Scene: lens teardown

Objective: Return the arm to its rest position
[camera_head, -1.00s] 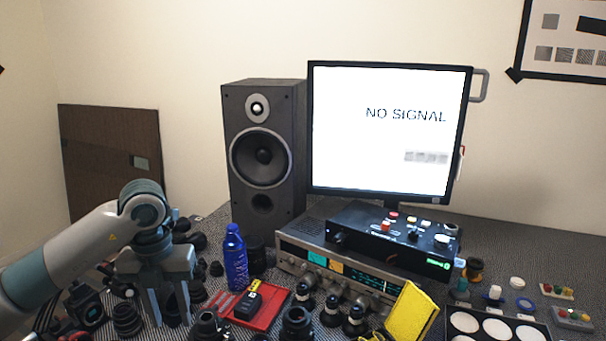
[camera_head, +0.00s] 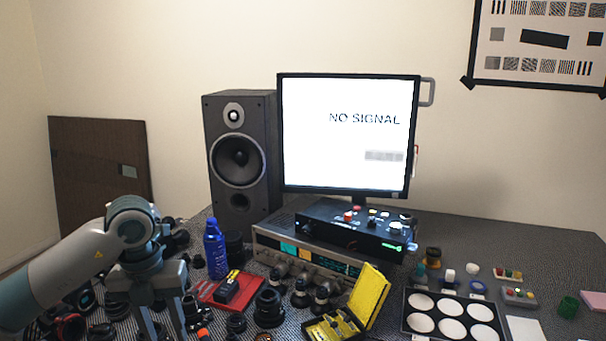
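My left arm comes in from the left edge. My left gripper (camera_head: 164,318) points down over the left part of the table, above several dark lens parts. Its two fingers are spread apart, and I see nothing held between them. The fingertips reach close to the bottom of the picture, and their height above the table is hard to tell. My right gripper is not in view.
A blue bottle (camera_head: 215,250) and a red tray (camera_head: 217,303) stand just right of the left gripper. An open yellow case (camera_head: 368,296), black lenses (camera_head: 268,308), a tray of white discs (camera_head: 411,325), a speaker (camera_head: 268,165) and a monitor (camera_head: 345,135) crowd the table.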

